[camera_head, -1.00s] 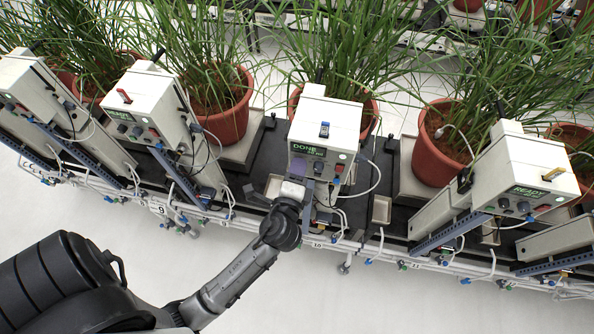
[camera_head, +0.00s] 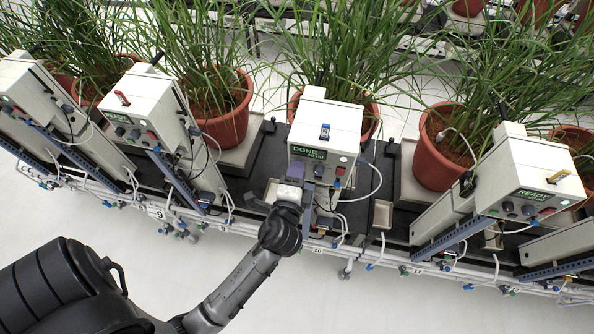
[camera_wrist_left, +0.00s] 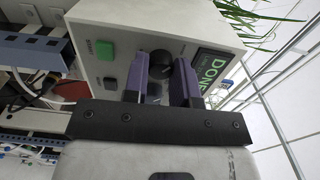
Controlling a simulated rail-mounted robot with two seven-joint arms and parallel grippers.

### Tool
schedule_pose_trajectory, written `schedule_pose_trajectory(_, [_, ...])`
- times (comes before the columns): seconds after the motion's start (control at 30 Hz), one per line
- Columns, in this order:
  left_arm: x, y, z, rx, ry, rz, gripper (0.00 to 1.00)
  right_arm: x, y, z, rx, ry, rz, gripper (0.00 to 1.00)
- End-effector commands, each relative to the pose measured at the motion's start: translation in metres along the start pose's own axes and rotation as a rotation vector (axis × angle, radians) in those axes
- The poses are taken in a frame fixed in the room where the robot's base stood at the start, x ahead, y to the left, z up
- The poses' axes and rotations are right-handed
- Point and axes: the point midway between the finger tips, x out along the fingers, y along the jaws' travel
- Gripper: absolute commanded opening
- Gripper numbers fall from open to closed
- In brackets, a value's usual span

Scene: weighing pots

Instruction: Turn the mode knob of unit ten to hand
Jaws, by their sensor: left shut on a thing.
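Unit ten is the white box (camera_head: 326,122) at the middle, above the number 10 tag on the rail. Its green display (camera_head: 308,154) reads DONE. My left gripper (camera_head: 296,170) is at the left part of its front panel. In the left wrist view, the purple fingers of the left gripper (camera_wrist_left: 161,75) stand on either side of a dark round knob (camera_wrist_left: 161,65) and are shut on it. The knob's markings are too small or hidden to read. A green button (camera_wrist_left: 105,50) and a black button (camera_wrist_left: 110,82) sit beside it. My right gripper is not in view.
Neighbouring white units stand left (camera_head: 144,100) and right (camera_head: 520,165), with potted plants (camera_head: 440,150) behind. A white hose (camera_head: 372,180) loops from unit ten's right side. Pipes and valves run along the bench front. The floor in front is clear.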

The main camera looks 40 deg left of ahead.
Motion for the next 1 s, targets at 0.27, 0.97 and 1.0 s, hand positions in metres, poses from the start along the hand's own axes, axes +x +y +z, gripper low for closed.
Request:
schedule_pose_trajectory(0.27, [0.000, 0.000, 0.000, 0.000, 0.000, 0.000, 0.50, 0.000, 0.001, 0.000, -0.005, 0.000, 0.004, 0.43])
schedule_pose_trajectory(0.97, [0.000, -0.004, 0.000, 0.174, 0.002, -0.001, 0.51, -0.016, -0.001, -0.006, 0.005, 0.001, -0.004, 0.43])
schedule_pose_trajectory(1.0, [0.000, -0.005, 0.000, 0.239, 0.002, -0.001, 0.51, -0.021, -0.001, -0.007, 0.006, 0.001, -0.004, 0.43])
